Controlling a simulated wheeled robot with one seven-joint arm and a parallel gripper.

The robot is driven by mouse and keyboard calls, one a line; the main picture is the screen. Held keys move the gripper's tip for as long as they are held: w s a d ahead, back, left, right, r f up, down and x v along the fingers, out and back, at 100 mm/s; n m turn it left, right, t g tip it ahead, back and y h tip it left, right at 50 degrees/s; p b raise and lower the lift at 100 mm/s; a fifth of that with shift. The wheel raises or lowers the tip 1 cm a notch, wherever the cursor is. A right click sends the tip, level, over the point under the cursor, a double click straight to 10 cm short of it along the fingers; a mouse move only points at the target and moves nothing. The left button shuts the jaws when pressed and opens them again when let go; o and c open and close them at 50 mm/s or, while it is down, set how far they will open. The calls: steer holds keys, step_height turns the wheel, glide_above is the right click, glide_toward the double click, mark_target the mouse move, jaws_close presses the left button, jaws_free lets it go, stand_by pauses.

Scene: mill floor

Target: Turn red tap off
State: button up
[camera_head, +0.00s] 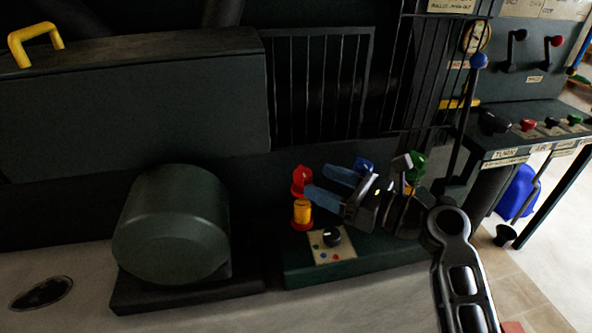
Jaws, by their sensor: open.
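The red tap (301,180) stands on the dark green machine base, a little left of the middle of the picture. My gripper (318,182) comes in from the right with its blue fingers pointing left. It is open, with nothing seen between the fingers. The tip of the nearer finger is right beside the red tap and overlaps its edge in the picture; I cannot tell whether they touch. The farther finger ends to the right of the tap. The tap's handle angle is too small to read clearly.
A yellow cylinder with a red base (302,213) stands just below the red tap. A blue tap (364,165) and a green tap (416,167) are partly hidden behind my gripper. A dial panel (332,244) lies in front. A green motor drum (172,225) is at left.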

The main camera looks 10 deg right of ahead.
mark_target(311, 177)
steer(key=shift+x, duration=2.75)
steer(key=shift+c, duration=0.3)
steer(key=c, duration=0.9)
steer(key=shift+o, duration=0.2)
